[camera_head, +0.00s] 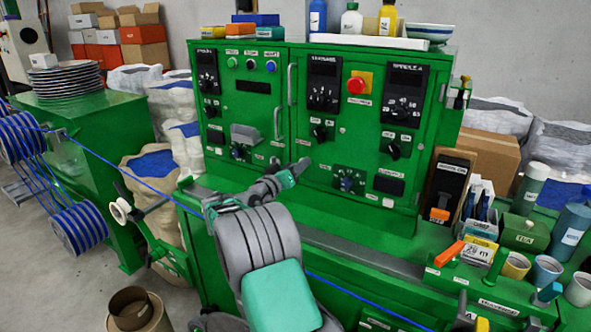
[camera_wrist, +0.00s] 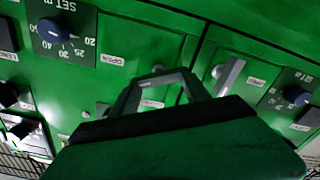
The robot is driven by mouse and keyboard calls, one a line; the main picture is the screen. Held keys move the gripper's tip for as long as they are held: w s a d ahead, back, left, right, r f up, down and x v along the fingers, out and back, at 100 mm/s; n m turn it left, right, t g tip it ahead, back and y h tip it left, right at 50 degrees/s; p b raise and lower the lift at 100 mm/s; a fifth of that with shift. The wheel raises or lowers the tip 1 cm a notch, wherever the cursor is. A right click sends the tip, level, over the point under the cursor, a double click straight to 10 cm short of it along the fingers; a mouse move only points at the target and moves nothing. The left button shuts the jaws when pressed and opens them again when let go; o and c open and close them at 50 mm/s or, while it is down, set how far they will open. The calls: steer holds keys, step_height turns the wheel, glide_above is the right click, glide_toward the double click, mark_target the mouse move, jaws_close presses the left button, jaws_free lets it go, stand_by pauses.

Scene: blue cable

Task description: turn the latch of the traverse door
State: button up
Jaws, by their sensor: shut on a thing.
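The traverse door (camera_head: 330,130) is the right green panel of the cabinet, with a black dial plate and knobs. My gripper (camera_head: 297,168) reaches its lower left corner, beside the seam between the two doors. In the wrist view, which is upside down, my gripper's fingers (camera_wrist: 163,77) converge near an OPEN label (camera_wrist: 125,57) on this door. They are shut on the latch, which they mostly hide, so its angle cannot be told. A similar grey latch (camera_wrist: 228,76) sits on the neighbouring door, free of the gripper.
A blue cable (camera_head: 120,168) runs from the spools (camera_head: 78,228) behind my arm and on to the lower right. A set knob (camera_head: 347,184) sits just right of the gripper. Bottles and cups crowd the right worktop. A grey ledge (camera_head: 370,260) runs below the doors.

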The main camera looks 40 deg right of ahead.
steer(key=n+p, duration=0.3)
steer(key=n, duration=0.9)
steer(key=shift+w+f, duration=0.1)
steer(key=shift+f, duration=0.05)
steer(key=shift+n, duration=0.3)
steer(key=o, duration=1.4)
steer(key=shift+a, duration=0.1)
steer(key=b+v, duration=0.1)
steer(key=v, duration=0.6)
steer(key=shift+a+b, duration=0.35)
steer(key=shift+b, duration=0.05)
